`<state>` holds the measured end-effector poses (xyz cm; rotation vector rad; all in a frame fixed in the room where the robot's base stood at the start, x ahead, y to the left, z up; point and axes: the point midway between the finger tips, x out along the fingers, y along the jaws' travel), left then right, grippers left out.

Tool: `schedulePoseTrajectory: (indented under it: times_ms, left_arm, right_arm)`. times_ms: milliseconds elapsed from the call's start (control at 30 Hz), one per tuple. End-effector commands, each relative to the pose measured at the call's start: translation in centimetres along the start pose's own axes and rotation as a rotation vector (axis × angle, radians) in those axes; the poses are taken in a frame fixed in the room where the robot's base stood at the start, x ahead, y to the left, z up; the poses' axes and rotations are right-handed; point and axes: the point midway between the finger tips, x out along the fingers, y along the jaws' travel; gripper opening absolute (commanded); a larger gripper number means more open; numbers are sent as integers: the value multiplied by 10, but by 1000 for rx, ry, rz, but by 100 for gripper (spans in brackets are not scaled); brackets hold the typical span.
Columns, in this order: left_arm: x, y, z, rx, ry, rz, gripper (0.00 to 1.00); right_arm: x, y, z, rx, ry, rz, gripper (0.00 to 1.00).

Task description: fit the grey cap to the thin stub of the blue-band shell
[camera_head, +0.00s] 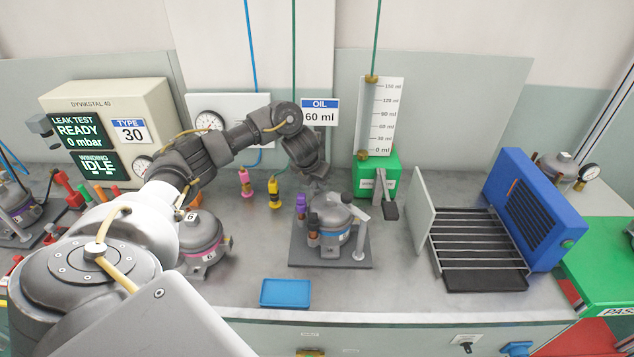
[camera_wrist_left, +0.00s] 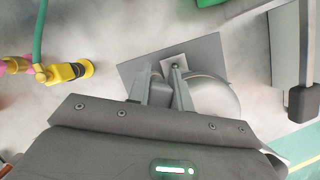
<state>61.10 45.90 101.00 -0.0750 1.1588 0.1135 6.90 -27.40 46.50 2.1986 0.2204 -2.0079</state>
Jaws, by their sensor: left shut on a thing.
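The blue-band shell (camera_head: 328,236) stands upright on a grey square plate (camera_head: 298,254) in the middle of the bench. My left gripper (camera_head: 318,186) reaches down just behind the shell's top. In the left wrist view its fingers (camera_wrist_left: 166,82) are close together beside the shell's grey dome (camera_wrist_left: 212,98). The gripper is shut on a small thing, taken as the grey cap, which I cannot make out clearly. The thin stub is hard to tell apart. My right gripper is out of view.
A blue tray (camera_head: 285,293) lies in front of the plate. A pink-band shell (camera_head: 202,235) stands left, partly behind my arm. A lever stand (camera_head: 361,240) is at the plate's right. A wire rack (camera_head: 476,252) stands further right.

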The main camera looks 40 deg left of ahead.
Motion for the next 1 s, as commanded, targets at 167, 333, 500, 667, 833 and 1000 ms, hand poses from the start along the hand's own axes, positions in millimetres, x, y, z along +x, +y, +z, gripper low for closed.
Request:
schedulePoseTrajectory:
  times_ms: [167, 333, 500, 667, 833, 1000]
  left_arm:
    - [3, 0, -1, 0, 0, 0, 0]
    - [4, 0, -1, 0, -1, 0, 0]
    - [4, 0, -2, -1, -1, 0, 0]
    - [5, 0, -2, 0, -1, -1, 0]
    - [5, 0, -2, 0, -1, -1, 30]
    - [5, 0, -2, 0, -1, 0, 46]
  right_arm:
    - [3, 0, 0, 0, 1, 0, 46]
    - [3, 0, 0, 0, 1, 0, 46]
    - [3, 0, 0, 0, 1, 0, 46]
    - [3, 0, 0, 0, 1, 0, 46]
    - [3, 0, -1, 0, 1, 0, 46]
    - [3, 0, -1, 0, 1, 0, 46]
